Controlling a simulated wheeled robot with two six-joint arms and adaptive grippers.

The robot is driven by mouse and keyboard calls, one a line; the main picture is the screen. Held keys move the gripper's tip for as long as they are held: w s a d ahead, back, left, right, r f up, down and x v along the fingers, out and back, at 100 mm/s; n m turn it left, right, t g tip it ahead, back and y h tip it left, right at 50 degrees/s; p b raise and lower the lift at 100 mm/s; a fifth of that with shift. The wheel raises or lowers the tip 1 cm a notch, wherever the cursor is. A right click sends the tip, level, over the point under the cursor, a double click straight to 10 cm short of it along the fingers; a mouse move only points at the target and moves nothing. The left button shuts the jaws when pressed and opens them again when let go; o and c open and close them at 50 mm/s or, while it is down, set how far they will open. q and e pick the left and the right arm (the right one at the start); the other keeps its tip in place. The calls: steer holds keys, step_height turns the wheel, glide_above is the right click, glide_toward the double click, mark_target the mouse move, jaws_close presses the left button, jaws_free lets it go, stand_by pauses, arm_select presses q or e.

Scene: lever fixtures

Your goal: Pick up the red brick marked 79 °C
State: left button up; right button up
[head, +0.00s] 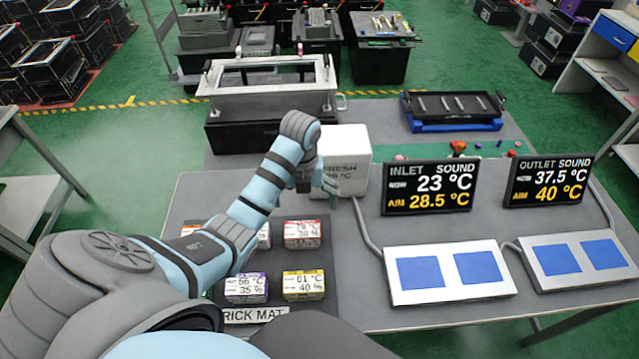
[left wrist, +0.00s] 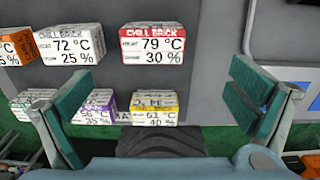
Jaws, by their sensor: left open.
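The red brick marked 79 °C, 30 % (head: 302,234) sits at the back right of the dark brick mat (head: 318,305). In the left wrist view the same red brick (left wrist: 153,45) lies flat at the top centre, label facing up, in line with the gap between my fingers. My left gripper (head: 335,190) is open and empty, raised above the table; in the head view it appears beyond the brick. Its green-padded fingers (left wrist: 160,95) spread wide in the wrist view and do not touch the brick. My right gripper is not in view.
A purple brick (head: 246,288) and a yellow brick (head: 303,284) sit on the mat's near side. A 72 °C brick (left wrist: 73,46) lies beside the red one. A white box (head: 346,150), display signs (head: 428,187) and blue-square pads (head: 450,272) stand farther back and right.

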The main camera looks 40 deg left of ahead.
mark_target(302, 229)
arm_select(q)
step_height(302, 229, down, 3)
steer(key=b, duration=0.3)
steer(key=shift+d+f, duration=0.1)
steer(key=shift+f, duration=0.1)
steer(key=f, duration=0.1)
steer(key=s+f, duration=0.1)
steer(key=f, duration=0.1)
steer(key=s+f, duration=0.1)
steer(key=shift+f, duration=0.2)
steer(key=f, duration=0.4)
steer(key=w+f+b, duration=0.1)
steer(key=f, duration=0.1)
steer(key=shift+a+f, duration=0.15)
steer(key=shift+a, duration=0.2)
steer(key=shift+s, duration=0.25)
steer(key=shift+c, duration=0.2)
steer(key=c, duration=1.3)
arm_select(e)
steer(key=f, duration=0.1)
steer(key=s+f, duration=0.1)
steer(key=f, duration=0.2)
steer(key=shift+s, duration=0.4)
arm_select(q)
steer(key=shift+r, duration=0.25)
